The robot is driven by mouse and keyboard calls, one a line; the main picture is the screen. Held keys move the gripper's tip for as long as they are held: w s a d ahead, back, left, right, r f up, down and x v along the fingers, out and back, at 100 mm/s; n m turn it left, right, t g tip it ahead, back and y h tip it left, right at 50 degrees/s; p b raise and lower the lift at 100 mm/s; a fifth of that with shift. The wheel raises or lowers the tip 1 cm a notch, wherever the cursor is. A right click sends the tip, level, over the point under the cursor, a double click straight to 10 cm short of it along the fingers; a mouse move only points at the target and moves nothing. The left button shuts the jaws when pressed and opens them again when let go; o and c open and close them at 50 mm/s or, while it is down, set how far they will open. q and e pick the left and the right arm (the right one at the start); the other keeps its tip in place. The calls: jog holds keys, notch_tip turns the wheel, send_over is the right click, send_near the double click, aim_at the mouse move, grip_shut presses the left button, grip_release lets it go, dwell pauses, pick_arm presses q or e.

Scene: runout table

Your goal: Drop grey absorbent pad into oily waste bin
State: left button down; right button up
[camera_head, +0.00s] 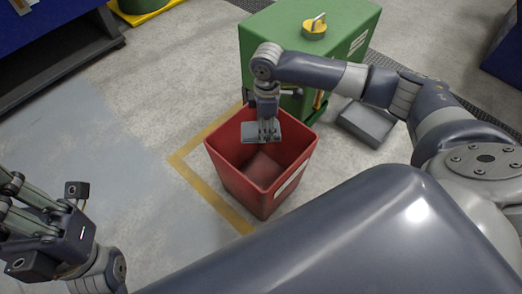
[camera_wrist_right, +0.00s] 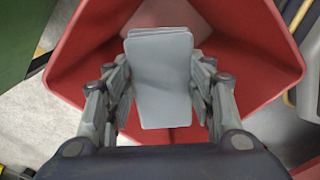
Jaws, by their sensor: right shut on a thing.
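The red oily waste bin (camera_head: 248,185) stands open on the floor at the middle of the head view. Its red walls also surround the gripper in the right wrist view (camera_wrist_right: 75,75). My right gripper (camera_head: 266,134) points down over the bin's mouth. It is shut on the grey absorbent pad (camera_head: 251,132), which hangs over the opening. In the right wrist view the pad (camera_wrist_right: 162,85) shows between the two fingers. The bin's inside looks empty where it shows. My left gripper (camera_head: 22,212) is at the left edge, away from the bin; its fingertips are partly cut off.
A green cabinet (camera_head: 340,30) with a yellow knob on top stands behind the bin. A grey box (camera_head: 367,124) lies on the floor to the bin's right. Yellow tape (camera_head: 205,183) marks the floor around the bin. The floor to the left is clear.

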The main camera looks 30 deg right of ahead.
dwell(0.3)
jog(key=o, duration=1.1)
notch_tip(320, 180, up, 12)
jog(key=shift+f, duration=0.1)
